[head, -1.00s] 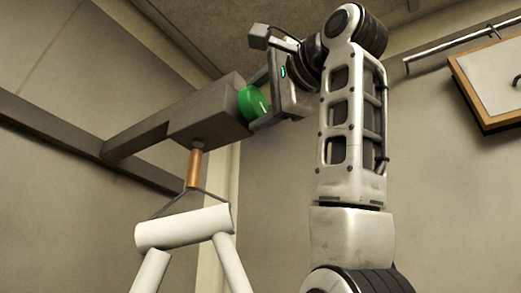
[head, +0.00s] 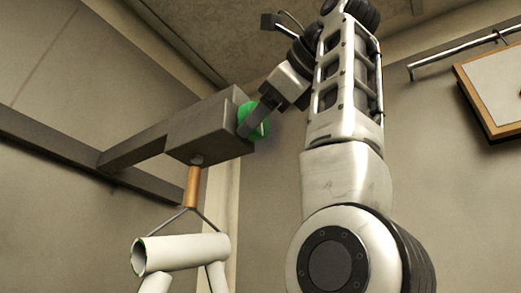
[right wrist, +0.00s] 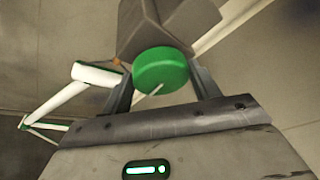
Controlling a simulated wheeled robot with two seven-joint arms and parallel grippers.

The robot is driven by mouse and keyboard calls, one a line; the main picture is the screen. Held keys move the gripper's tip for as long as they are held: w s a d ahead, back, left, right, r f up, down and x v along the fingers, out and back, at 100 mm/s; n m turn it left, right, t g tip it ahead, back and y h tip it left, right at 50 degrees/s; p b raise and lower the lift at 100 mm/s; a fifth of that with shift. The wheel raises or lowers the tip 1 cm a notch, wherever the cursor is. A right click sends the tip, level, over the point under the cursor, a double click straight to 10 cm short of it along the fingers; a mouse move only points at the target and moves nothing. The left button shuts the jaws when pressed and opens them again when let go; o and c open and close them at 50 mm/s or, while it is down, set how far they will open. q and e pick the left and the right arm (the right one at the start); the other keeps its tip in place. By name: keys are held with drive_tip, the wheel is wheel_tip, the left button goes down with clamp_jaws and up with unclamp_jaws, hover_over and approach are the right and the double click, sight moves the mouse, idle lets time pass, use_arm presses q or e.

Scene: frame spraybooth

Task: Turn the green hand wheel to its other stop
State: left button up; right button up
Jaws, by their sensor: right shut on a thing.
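The green hand wheel (head: 246,107) sits on the right end of a grey box (head: 205,125) on a beam. A pale line marks its face. My right gripper (head: 256,120) is shut on the wheel, one finger crossing its face in the head view. In the right wrist view the wheel (right wrist: 160,66) lies between the two fingers of my right gripper (right wrist: 162,80), with the pale line pointing toward the palm. A copper-coloured shaft (head: 193,186) below the box carries a white tube frame (head: 185,252) on thin hooks. My left gripper is not in view.
A dark rail (head: 60,150) runs along the left wall and joins the beam. A wood-edged panel (head: 495,90) hangs at the right beneath a metal bar (head: 455,53). Open space lies under the box around the hanging frame.

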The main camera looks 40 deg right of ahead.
drive_tip(key=shift+m+g, duration=0.3)
drive_tip(key=shift+m, duration=0.4)
drive_tip(key=shift+y, duration=0.3)
drive_tip(key=o, duration=1)
drive_tip(key=shift+d, duration=0.1)
drive_tip(key=v, duration=1.2)
